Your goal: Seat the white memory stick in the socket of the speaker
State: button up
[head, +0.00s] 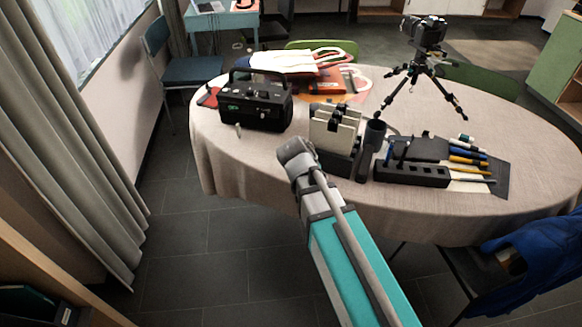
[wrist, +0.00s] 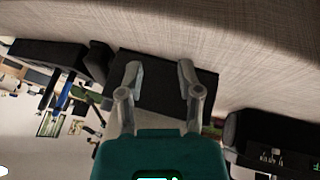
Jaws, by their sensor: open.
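The black speaker (head: 256,108) with a carry handle and a small green display stands on the left part of the table. It also shows at the right of the wrist view (wrist: 268,138). A small pale piece (head: 238,131), perhaps the white memory stick, is at the foot of the speaker's front; it is too small to be sure. I cannot make out the socket. My gripper (wrist: 160,72) is open, with a dark flat-faced box (wrist: 160,90) beyond its fingers and nothing visibly held. In the head view I cannot make out its fingers.
A black holder with pale upright panels (head: 336,130) stands right of the speaker. Beside it are a dark cup (head: 375,134) and a pen block (head: 411,174) with several pens. A camera tripod (head: 424,70) stands behind. Cloth is clear at the table's front left.

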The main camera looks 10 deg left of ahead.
aim_at(347, 200)
jog(key=s+d+f+g, duration=0.1)
jog(key=d, duration=0.2)
jog(key=s+d+f+y+b, duration=0.1)
jog(key=d+f, duration=0.1)
jog(key=d, duration=0.1)
jog(key=s+d+f+g+b, duration=0.1)
jog(key=s+d, duration=0.1)
jog(key=d, duration=0.1)
jog(key=shift+d+f+n+g+y, duration=0.15)
jog(key=shift+f+n+g+y, duration=0.1)
jog(key=shift+n+g+y, duration=0.05)
jog(key=s+d+f+n+g+y+b, duration=0.1)
jog(key=s+d+f+g+y+b, duration=0.1)
jog(key=s+d, duration=0.3)
jog(key=shift+d+f+y, duration=0.4)
jog(key=shift+d, duration=0.5)
jog(key=shift+o, duration=0.8)
